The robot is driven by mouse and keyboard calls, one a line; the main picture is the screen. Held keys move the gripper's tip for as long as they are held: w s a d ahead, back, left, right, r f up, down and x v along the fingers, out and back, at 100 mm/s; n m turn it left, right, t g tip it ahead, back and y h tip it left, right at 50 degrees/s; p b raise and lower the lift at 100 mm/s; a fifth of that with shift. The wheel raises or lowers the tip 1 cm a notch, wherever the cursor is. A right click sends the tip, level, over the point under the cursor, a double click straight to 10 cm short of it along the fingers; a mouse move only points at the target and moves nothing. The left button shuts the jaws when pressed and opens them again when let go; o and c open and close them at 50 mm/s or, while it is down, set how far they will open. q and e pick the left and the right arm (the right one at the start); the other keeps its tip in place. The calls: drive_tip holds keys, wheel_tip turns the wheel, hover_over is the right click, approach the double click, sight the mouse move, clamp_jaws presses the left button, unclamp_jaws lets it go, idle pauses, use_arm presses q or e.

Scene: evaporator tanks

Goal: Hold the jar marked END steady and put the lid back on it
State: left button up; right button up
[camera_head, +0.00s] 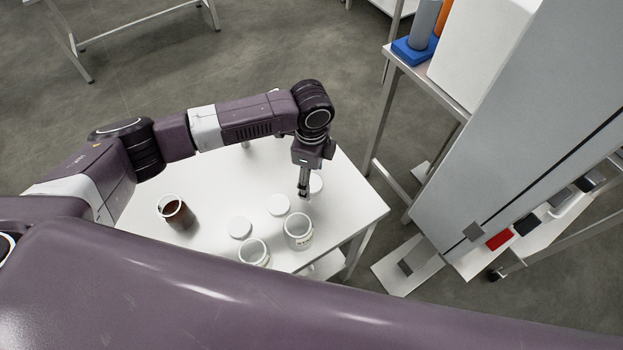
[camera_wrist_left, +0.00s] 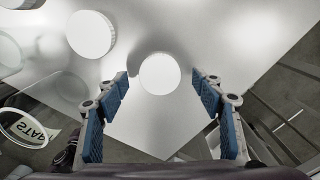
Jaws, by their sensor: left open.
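My left gripper (camera_head: 303,192) points down over the right part of the white table, open and empty. In the left wrist view, a round white lid (camera_wrist_left: 160,74) lies between and beyond its open fingers. A second lid (camera_head: 278,204) and a third lid (camera_head: 240,228) lie in a row to the left. Two open clear jars, a right one (camera_head: 298,230) and a left one (camera_head: 254,252), stand near the front edge. In the wrist view, a jar (camera_wrist_left: 25,125) has an upside-down label that seems to read START. No END label is readable. My right gripper is not in view.
An open jar with dark brown contents (camera_head: 175,212) stands at the left of the white table (camera_head: 345,205). A steel-legged bench with a blue stand (camera_head: 412,50) is at the upper right. A tall grey panel (camera_head: 500,130) rises at the right.

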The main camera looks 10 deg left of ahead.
sight(312, 183)
use_arm(q)
drive_tip(key=shift+f, duration=0.6)
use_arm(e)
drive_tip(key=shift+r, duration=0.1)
use_arm(q)
drive_tip(key=shift+c, duration=0.7)
drive_tip(key=c, duration=0.7)
drive_tip(key=shift+o, duration=0.2)
drive_tip(key=shift+r, duration=0.1)
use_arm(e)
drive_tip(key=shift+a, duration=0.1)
use_arm(q)
wheel_tip(312, 183, up, 20)
drive_tip(key=b, duration=0.3)
drive_tip(key=shift+b, duration=0.35)
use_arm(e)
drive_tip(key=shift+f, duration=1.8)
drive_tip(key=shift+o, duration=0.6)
